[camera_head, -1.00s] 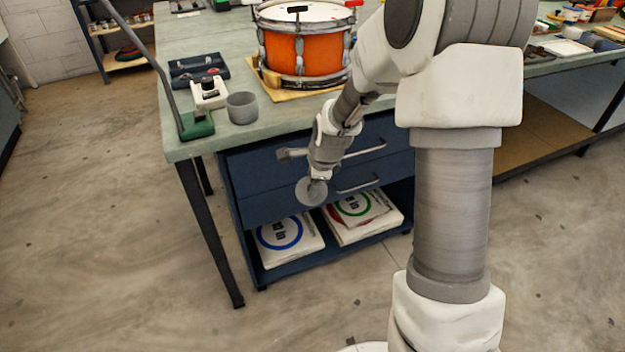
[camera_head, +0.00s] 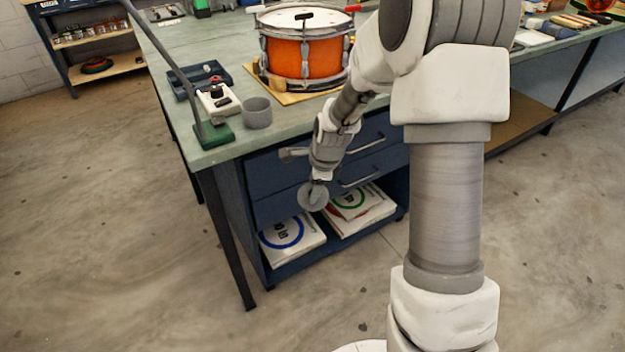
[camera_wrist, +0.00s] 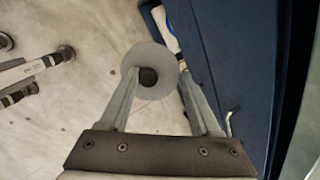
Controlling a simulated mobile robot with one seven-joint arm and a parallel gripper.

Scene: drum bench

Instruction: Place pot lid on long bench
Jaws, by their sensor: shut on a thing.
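The pot lid (camera_head: 313,197) is a small grey disc held low in front of the drawer unit in the head view. In the wrist view the lid (camera_wrist: 150,58) is a pale round plate with a dark round knob (camera_wrist: 148,77) at its middle. My gripper (camera_wrist: 157,80) is shut on the lid by the knob. In the head view my gripper (camera_head: 318,180) points down, below the bench top. The long bench (camera_head: 235,148) has a pale green top and dark legs and stands ahead of me.
An orange drum (camera_head: 302,58) sits on a board on the bench. A grey cup (camera_head: 257,113), a white device (camera_head: 217,101), a dark blue tray (camera_head: 190,82) and a lamp's green base (camera_head: 214,134) stand near the front left corner. Boxes (camera_head: 293,238) lie on the shelf below the drawers.

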